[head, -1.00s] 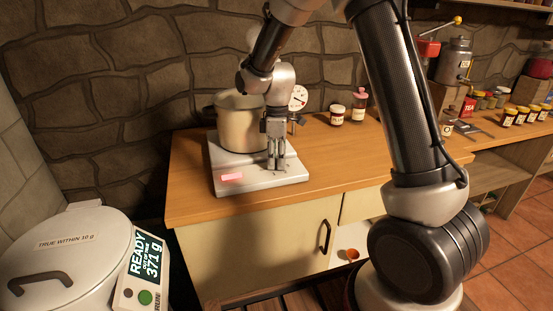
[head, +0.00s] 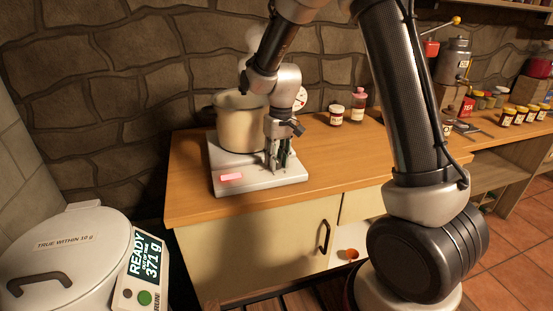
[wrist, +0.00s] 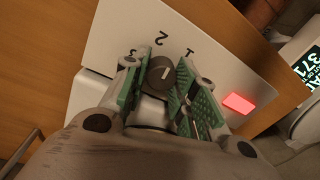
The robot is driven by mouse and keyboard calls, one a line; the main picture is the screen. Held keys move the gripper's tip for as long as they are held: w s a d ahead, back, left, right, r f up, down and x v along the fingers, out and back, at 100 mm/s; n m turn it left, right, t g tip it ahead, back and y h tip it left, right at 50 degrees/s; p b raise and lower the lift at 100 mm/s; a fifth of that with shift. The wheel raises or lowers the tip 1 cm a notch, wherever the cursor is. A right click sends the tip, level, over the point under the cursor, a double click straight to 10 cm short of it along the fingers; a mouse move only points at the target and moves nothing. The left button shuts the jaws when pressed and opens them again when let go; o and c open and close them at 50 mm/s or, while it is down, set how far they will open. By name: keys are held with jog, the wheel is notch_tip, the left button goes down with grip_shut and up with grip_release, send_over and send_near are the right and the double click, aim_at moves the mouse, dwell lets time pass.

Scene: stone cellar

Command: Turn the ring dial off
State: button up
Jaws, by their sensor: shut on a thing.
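The ring dial (wrist: 160,73) is a dark round knob with a white line, on the light top of the hot plate (head: 222,187). Numerals 1 and 2 are printed beside it in the wrist view. My gripper (wrist: 158,82) is shut on the dial, with a green-padded finger on each side. In the head view my gripper (head: 278,167) points down at the plate's front right, and its fingers hide the dial. A lit pink-red panel (head: 232,176) shows on the plate's front left; it glows red in the wrist view (wrist: 238,103).
A large cream pot (head: 238,125) stands on the plate behind my gripper. A jar (head: 336,115) and a pink-capped bottle (head: 359,104) stand at the back of the wooden counter (head: 320,165). A white lidded bin (head: 60,250) with a 371 g display is at the lower left.

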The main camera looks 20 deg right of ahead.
aim_at(279, 163)
jog(key=m, duration=0.5)
jog(key=shift+m, duration=0.3)
jog(key=m, duration=0.4)
jog(key=shift+t, duration=0.4)
jog(key=m, duration=0.5)
jog(key=shift+r+h, duration=0.1)
jog(key=shift+h, duration=0.2)
jog(key=m, duration=0.4)
jog(key=shift+s, duration=0.1)
jog(key=shift+m, duration=0.3)
jog(key=o, duration=0.8)
jog(key=r, duration=0.8)
jog(key=s+r, duration=0.1)
jog(key=r, duration=0.3)
jog(key=shift+d, duration=0.1)
